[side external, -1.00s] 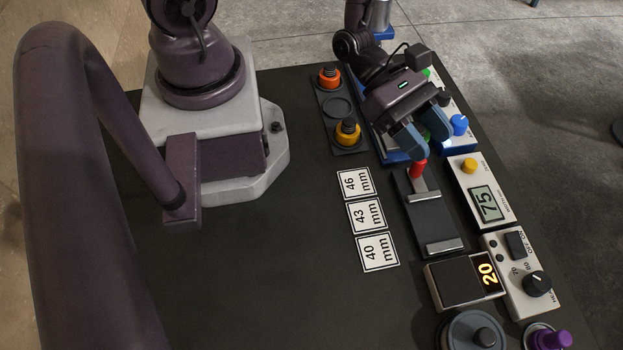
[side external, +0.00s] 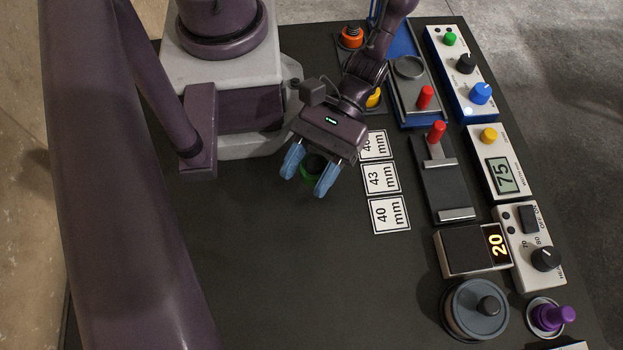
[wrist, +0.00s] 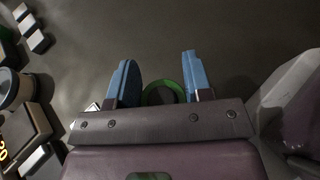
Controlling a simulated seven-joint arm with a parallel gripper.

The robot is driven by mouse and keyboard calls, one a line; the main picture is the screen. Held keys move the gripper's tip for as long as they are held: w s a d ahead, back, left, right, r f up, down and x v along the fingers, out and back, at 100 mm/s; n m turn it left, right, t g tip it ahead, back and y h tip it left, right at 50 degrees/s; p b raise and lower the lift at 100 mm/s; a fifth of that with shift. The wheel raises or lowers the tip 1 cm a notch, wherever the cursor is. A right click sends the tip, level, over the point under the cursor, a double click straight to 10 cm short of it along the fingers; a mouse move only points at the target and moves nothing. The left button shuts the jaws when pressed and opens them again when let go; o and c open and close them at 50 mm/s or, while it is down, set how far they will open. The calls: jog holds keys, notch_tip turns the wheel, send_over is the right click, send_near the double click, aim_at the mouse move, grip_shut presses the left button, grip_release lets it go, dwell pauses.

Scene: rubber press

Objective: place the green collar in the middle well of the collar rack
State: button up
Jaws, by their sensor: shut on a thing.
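The green collar (side external: 308,172) is a ring between the two blue fingers of my gripper (side external: 309,174). My gripper is shut on it, above the dark table left of the number cards. In the wrist view the green collar (wrist: 163,86) also shows between the fingertips (wrist: 160,76). The collar rack (side external: 343,57) is a dark strip behind my arm. An orange collar (side external: 351,36) sits in its far well and a yellow collar (side external: 373,98) in its near well. My arm hides the middle well.
Cards marked 46, 43 (side external: 381,179) and 40 mm lie right of my gripper.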

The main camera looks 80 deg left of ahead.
aim_at(308, 183)
jog(key=shift+f, duration=2.05)
jog(key=o, duration=1.1)
jog(key=shift+f, duration=0.1)
jog(key=shift+c, duration=0.2)
